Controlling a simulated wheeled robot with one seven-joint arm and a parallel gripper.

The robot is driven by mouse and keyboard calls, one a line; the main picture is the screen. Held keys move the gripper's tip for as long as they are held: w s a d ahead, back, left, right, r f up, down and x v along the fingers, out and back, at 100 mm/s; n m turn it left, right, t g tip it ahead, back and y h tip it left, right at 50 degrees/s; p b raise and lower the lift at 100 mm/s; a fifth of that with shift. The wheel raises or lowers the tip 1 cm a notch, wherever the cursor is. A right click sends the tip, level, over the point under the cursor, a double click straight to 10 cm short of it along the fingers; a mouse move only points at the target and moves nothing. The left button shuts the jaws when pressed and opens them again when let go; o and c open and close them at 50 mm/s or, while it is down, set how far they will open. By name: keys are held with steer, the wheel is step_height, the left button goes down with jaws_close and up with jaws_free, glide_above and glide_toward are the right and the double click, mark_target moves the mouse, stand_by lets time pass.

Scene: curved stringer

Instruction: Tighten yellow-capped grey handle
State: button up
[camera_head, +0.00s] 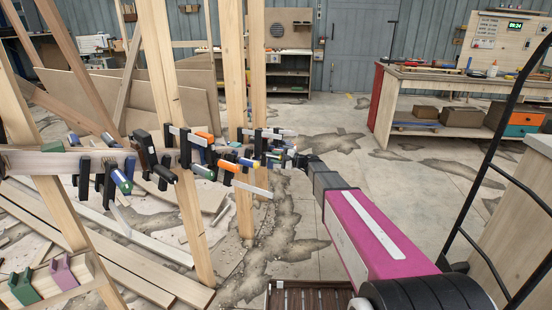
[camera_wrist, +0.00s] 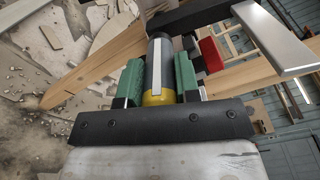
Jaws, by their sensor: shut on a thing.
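The grey handle (camera_wrist: 160,65) with its yellow cap (camera_wrist: 157,98) shows in the wrist view, with a pale stripe along its side. My gripper (camera_wrist: 158,72) is shut on this handle, with one green pad against each side. The yellow cap sits between the pads near the gripper's dark base plate. The handle belongs to a clamp whose black parts and pale metal bar (camera_wrist: 268,35) show beyond it. In the head view my gripper (camera_head: 290,157) reaches in from the right to the clamp row, and the grasped handle is mostly hidden there.
Several clamps with coloured handles line the curved wooden strip (camera_head: 55,162), including an orange-capped one (camera_head: 204,136) close by. Upright wooden posts (camera_head: 236,100) stand among them. A workbench (camera_head: 450,76) stands at the back right. Open cracked floor (camera_head: 400,185) lies between.

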steer(key=m, duration=1.3)
steer(key=shift+w, duration=0.1)
steer(key=shift+m, duration=0.4)
steer(key=o, duration=0.9)
steer(key=shift+d, duration=0.1)
steer(key=v, duration=1)
steer(key=shift+d, duration=0.35)
